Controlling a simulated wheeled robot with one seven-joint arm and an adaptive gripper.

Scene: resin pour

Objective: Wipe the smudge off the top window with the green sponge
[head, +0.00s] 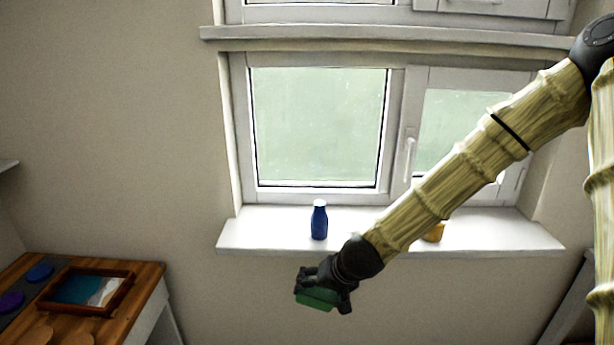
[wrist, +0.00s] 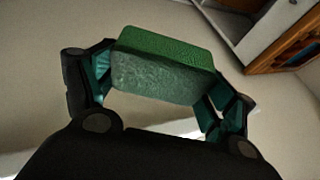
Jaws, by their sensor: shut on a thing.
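The green sponge (head: 317,298) is between the fingers of my gripper (head: 325,292), in front of the wall and below the windowsill in the head view. In the wrist view the sponge (wrist: 165,65) spans the gap between the two fingers, and my gripper (wrist: 165,85) is shut on it. The lower window (head: 320,125) has a pale green pane with faint specks. Only the bottom frame of the top window (head: 330,12) shows at the upper edge of the head view. Its pane is out of view, and no smudge can be made out there.
A blue bottle (head: 319,220) stands on the white sill (head: 270,230). An orange thing (head: 434,232) stands on the sill, partly hidden by my arm. A ledge (head: 400,38) separates the two windows. A wooden table (head: 145,285) with a framed tray (head: 122,290) stands at lower left.

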